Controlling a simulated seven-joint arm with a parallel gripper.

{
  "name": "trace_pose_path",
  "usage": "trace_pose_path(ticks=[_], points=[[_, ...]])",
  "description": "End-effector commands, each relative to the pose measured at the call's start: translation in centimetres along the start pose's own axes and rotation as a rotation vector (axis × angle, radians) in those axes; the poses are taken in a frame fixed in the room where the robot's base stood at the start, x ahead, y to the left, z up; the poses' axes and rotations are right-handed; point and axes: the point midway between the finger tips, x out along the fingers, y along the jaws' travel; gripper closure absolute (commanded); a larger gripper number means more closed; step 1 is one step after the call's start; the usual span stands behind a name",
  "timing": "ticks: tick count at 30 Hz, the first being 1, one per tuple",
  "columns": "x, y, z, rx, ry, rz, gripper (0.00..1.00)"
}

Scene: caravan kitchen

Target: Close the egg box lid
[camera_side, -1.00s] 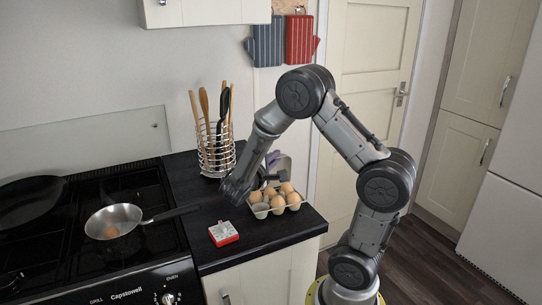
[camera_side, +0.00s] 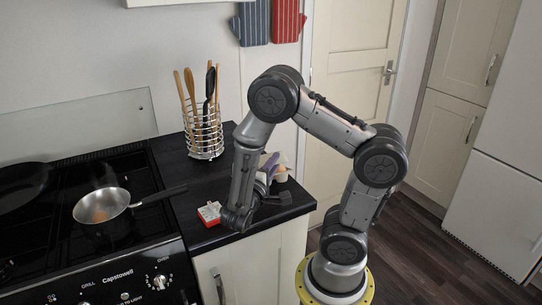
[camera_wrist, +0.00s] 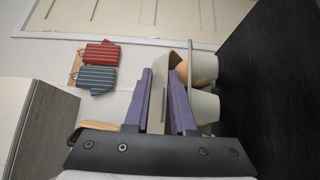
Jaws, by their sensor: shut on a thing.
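The egg box (camera_side: 281,179) stands on the dark worktop, mostly hidden behind my arm in the side view. The wrist view shows its pale cups (camera_wrist: 205,108) and one brown egg (camera_wrist: 182,72). The pale lid (camera_wrist: 159,112) lies between my purple fingers. My gripper (camera_wrist: 163,100) is shut on the lid, one finger on each side. In the side view, my gripper (camera_side: 268,168) is low at the box, its tips partly hidden.
A red and white timer (camera_side: 209,213) lies close beside my wrist. A wire utensil holder (camera_side: 205,138) stands behind it. A pan (camera_side: 101,206) sits on the hob, its handle pointing to the worktop. The worktop's front edge (camera_side: 262,226) is close below my wrist.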

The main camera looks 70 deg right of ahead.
Motion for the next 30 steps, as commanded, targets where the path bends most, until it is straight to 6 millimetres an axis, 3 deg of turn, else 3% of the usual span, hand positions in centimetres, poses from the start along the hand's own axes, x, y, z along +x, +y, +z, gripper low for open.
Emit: trace_pose_path(ticks=[12,29,30], points=[[-0.7,-2.2,0.9,-0.019,-0.001,-0.009,1.00],[-0.8,-2.5,0.8,-0.018,0.005,-0.008,1.00],[-0.8,-2.4,0.8,-0.018,0.005,-0.008,0.70]])
